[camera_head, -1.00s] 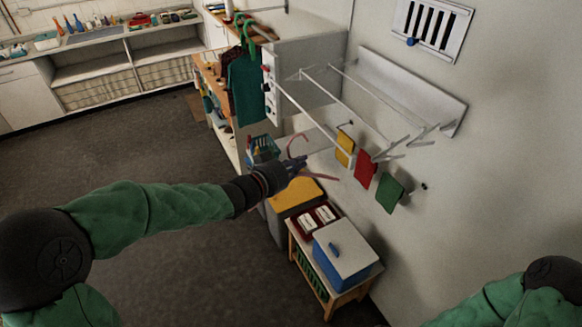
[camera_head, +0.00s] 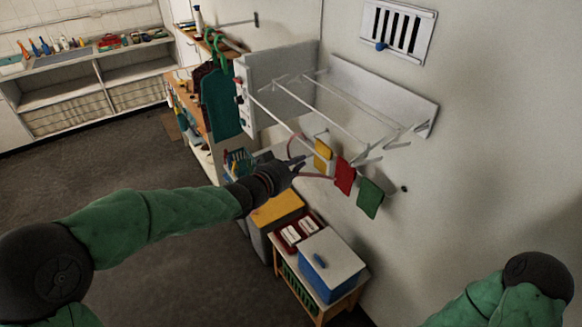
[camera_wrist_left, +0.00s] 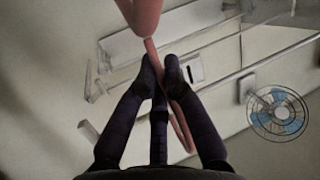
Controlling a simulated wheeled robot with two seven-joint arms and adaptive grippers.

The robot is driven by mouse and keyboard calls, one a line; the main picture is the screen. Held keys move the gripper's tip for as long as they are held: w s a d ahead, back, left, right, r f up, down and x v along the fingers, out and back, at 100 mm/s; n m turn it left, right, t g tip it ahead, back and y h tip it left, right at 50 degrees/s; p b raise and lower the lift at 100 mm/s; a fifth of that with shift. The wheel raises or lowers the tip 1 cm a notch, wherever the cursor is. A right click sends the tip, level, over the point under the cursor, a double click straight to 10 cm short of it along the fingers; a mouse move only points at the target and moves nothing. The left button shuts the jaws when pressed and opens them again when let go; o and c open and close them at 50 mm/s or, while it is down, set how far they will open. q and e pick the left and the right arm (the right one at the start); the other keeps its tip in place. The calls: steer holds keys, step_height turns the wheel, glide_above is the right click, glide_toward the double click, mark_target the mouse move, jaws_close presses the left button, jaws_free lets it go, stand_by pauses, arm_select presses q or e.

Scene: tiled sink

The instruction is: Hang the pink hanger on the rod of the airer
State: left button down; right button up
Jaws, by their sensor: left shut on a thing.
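My left gripper (camera_head: 296,165) is shut on the pink hanger (camera_head: 318,177), beside the front of the airer. In the left wrist view the fingers (camera_wrist_left: 162,68) close around the hanger's pink bar (camera_wrist_left: 181,128), and a thicker pink part (camera_wrist_left: 142,14) rises beyond the fingertips. The white airer (camera_head: 425,104) is fixed to the wall, with several thin rods running out from left to right. In the head view the hanger lies close to the front rod (camera_head: 282,122); I cannot tell whether they touch. My right gripper is out of view.
A teal garment (camera_head: 221,103) hangs at the left. A blue-and-white box (camera_head: 330,264) stands below. A fan (camera_wrist_left: 278,112) shows in the left wrist view.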

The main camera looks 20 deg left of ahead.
mark_target(305, 173)
arm_select(q)
steer(key=shift+w+d+b, duration=0.3)
steer(key=shift+w+d, duration=0.65)
steer(key=shift+w, duration=0.2)
steer(key=shift+a+f+b, duration=0.1)
steer(key=shift+f+b, duration=1.15)
steer(key=shift+f, duration=0.15)
